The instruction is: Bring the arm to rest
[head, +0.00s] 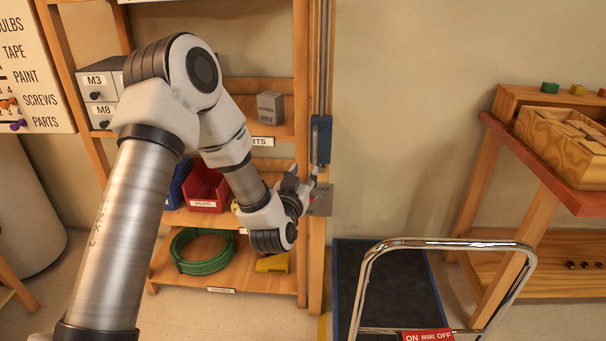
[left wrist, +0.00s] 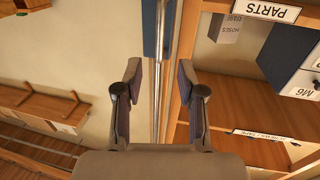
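My left arm (head: 120,235) comes in from the left in the head view and reaches across the front of the shelf. Its left gripper (head: 305,183) is beside the shelf's right post, in front of the grey lock plate (head: 322,200) and below the blue handle (head: 321,140) on the vertical rail. In the left wrist view the two fingers of the left gripper (left wrist: 160,75) stand apart with nothing between them. The rail (left wrist: 164,90) and the blue handle (left wrist: 158,28) show beyond the fingers. My right gripper is in neither view.
The wooden shelf (head: 300,70) holds a red bin (head: 205,190), a grey box (head: 270,108) and a green hose coil (head: 200,265). A chrome-handled cart (head: 450,243) stands right of it. A wooden bench (head: 545,165) with a crate (head: 540,130) is at right.

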